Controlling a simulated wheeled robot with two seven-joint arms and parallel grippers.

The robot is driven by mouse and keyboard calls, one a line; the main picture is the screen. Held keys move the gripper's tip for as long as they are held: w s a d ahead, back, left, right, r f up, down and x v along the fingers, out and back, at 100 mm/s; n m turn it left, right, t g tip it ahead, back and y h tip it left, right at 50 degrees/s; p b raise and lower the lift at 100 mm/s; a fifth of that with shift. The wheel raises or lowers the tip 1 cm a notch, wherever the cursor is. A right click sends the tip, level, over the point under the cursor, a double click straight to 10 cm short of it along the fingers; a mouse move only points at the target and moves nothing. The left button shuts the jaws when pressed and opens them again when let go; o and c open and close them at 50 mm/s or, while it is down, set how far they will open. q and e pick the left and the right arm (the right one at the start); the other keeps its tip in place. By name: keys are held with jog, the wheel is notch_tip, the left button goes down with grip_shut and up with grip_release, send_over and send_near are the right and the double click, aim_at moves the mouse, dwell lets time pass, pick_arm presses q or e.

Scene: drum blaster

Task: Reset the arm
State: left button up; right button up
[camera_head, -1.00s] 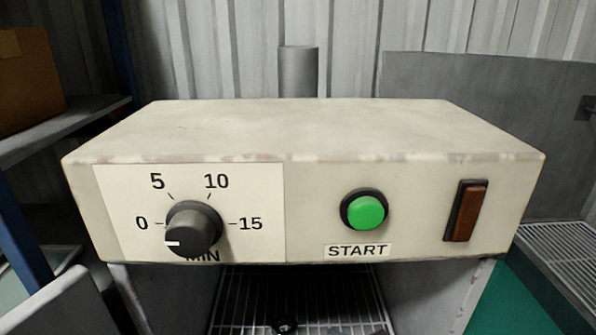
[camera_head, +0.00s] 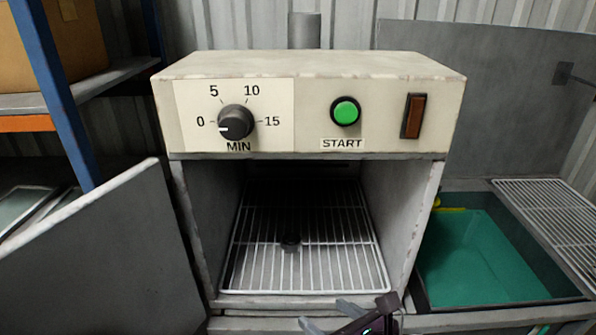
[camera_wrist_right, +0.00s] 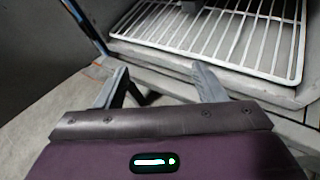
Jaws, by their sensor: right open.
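My right gripper (camera_head: 332,318) shows at the bottom of the head view, below the front edge of the drum blaster. In the right wrist view the right gripper (camera_wrist_right: 160,85) has its two grey fingers spread apart with nothing between them. It is in front of and below the wire rack. The drum blaster (camera_head: 310,68) is a cream box with a dial, a green START button (camera_head: 345,111) and a brown switch. Its chamber is open. My left gripper is not in view.
A wire rack (camera_head: 335,265) lies in the chamber with a small dark object (camera_head: 290,239) on it. An open grey door (camera_head: 100,260) stands at left. A teal basin (camera_head: 475,260) is at right. Shelving with a cardboard box (camera_head: 75,35) is at far left.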

jog(key=s+d+f+n+g+h, duration=0.4)
jog(key=d+f+n, duration=0.3)
jog(key=n, duration=0.9)
jog(key=s+d+f+n+g+h, duration=0.3)
jog(key=s+d+f+n+g, duration=0.25)
jog(key=n, duration=1.05)
notch_tip(320, 180, down, 28)
jog(key=d, duration=0.2)
jog(key=s+d+f+n, duration=0.1)
jog(key=s+d+f, duration=0.2)
jog(key=s+f, duration=1.6)
jog(key=shift+s+f+h, duration=0.3)
jog(key=shift+s, duration=0.5)
jog(key=shift+s+d+g, duration=0.1)
jog(key=shift+g, duration=0.15)
jog(key=shift+c, duration=0.4)
